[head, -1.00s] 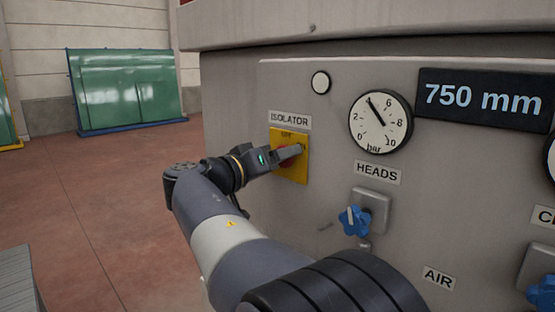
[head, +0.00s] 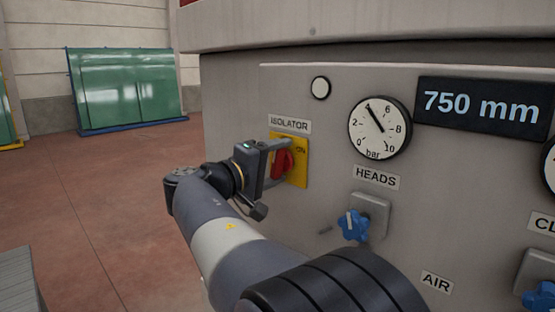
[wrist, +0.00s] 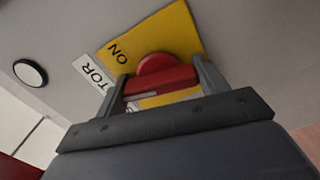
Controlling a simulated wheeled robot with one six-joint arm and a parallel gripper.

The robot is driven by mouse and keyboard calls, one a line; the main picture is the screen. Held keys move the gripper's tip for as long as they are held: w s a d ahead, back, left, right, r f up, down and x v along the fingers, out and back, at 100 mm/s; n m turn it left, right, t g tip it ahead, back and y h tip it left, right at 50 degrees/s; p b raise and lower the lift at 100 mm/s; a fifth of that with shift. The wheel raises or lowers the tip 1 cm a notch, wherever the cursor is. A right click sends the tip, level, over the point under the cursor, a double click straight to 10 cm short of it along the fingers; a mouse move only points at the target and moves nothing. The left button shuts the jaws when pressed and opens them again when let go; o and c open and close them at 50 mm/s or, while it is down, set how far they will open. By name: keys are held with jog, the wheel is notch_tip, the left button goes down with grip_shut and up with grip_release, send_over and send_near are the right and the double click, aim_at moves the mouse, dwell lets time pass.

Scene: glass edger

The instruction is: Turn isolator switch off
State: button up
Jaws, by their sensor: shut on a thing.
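The isolator switch is a red rotary handle (head: 282,164) on a yellow plate (head: 302,172), under the ISOLATOR label (head: 290,125). My gripper (head: 284,164) is shut on the handle, with one finger above and one below it in the head view. In the wrist view the red handle (wrist: 160,80) lies between the two fingers of my gripper (wrist: 161,85), in front of a round red base. The word ON shows at the plate's upper right in the head view. The plate's left part, including any OFF mark, is hidden by my gripper.
A pressure gauge (head: 380,127) and a 750 mm display (head: 483,107) are right of the switch. A blue HEADS knob (head: 353,225) sticks out below right. A white round button (head: 320,88) is above. Open floor (head: 90,205) lies left, with green glass sheets (head: 127,88) behind.

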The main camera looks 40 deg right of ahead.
jog(key=shift+f+n+p, duration=0.1)
jog(key=shift+n+p, duration=0.35)
jog(key=shift+n, duration=0.75)
jog(key=o, duration=1)
jog(key=shift+c, duration=0.2)
jog(key=shift+a, duration=0.1)
jog(key=a+b, duration=0.2)
jog(key=a, duration=0.8)
jog(key=shift+s+a, duration=0.35)
jog(key=shift+s, duration=0.1)
jog(key=shift+d, duration=0.15)
